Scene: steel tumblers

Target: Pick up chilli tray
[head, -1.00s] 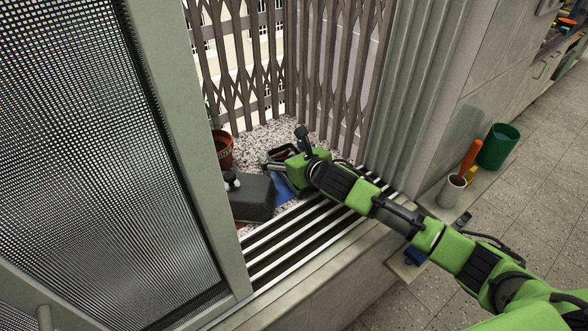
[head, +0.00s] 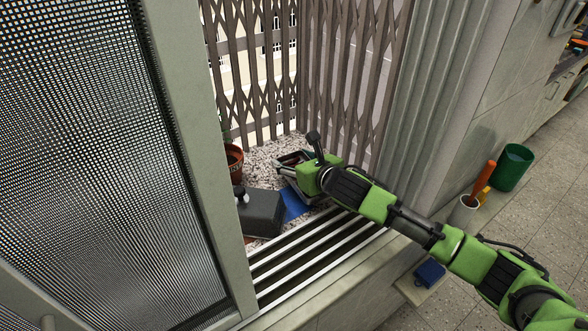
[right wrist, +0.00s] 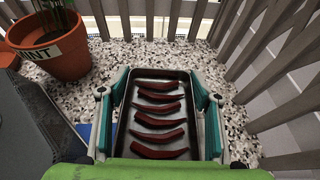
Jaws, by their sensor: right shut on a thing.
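The chilli tray (right wrist: 160,72) is a dark, shallow rectangular tray with several red chillies laid in a row. My right gripper (right wrist: 158,97) has one finger on each long side of it and is shut on it. In the head view the tray (head: 293,157) shows small in front of my right gripper (head: 290,166), over the speckled ledge behind the bars. I cannot tell for sure whether its underside touches the ledge. My left gripper is out of view.
A terracotta pot (right wrist: 62,52) with a plant stands left of the tray. A dark grey box-like object (head: 262,213) and a blue item (head: 296,203) lie nearer. A folding lattice grille (head: 335,90) closes the far side; a mesh panel (head: 110,150) stands left.

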